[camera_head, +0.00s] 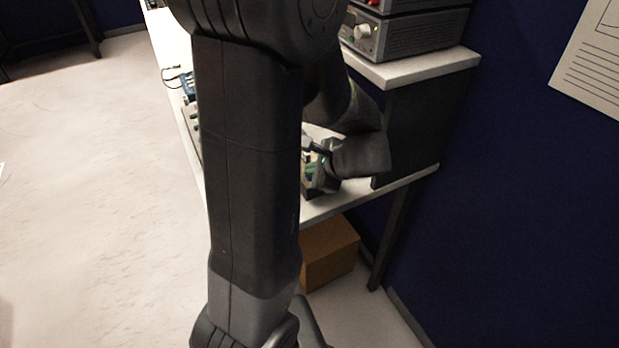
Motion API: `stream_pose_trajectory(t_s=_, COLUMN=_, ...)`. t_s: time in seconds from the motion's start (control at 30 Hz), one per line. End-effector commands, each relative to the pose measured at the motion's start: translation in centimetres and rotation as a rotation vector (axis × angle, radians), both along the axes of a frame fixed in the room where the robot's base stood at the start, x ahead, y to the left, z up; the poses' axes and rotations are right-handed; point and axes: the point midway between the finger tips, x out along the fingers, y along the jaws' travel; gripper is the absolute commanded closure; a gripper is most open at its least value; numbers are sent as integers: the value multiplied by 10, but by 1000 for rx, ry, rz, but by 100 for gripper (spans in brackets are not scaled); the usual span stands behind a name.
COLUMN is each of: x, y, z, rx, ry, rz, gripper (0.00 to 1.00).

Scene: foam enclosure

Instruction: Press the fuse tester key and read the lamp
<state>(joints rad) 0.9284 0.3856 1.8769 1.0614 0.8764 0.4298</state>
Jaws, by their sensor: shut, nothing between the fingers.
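My gripper (318,150) shows small at the end of my arm, over the near end of the white bench (317,210). Its fingers are shut with nothing held. Just beside and below it is a small dark device with green and yellowish parts (311,173), which may be the fuse tester. My gripper and wrist cover part of it, so I cannot make out a key or tell whether the fingers touch it. A small green spot shows near the fingers, but I cannot tell whether it is a lit lamp.
Grey bench instruments (408,36) stand on a raised white shelf (425,66) behind my wrist. A blue item (187,86) with cables lies farther along the bench. A cardboard box (328,252) sits under the bench. A dark blue wall (530,200) closes the right; open floor (95,200) lies left.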

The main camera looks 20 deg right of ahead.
Motion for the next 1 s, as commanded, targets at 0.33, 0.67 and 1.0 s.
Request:
stream_pose_trajectory(t_s=0.33, x=0, y=0, z=0, rx=0, ry=0, rz=0, gripper=100)
stream_pose_trajectory(t_s=0.67, x=0, y=0, z=-4, rx=0, ry=0, rz=0, gripper=100)
stream_pose_trajectory(t_s=1.0, x=0, y=0, z=-6, rx=0, ry=0, rz=0, gripper=100)
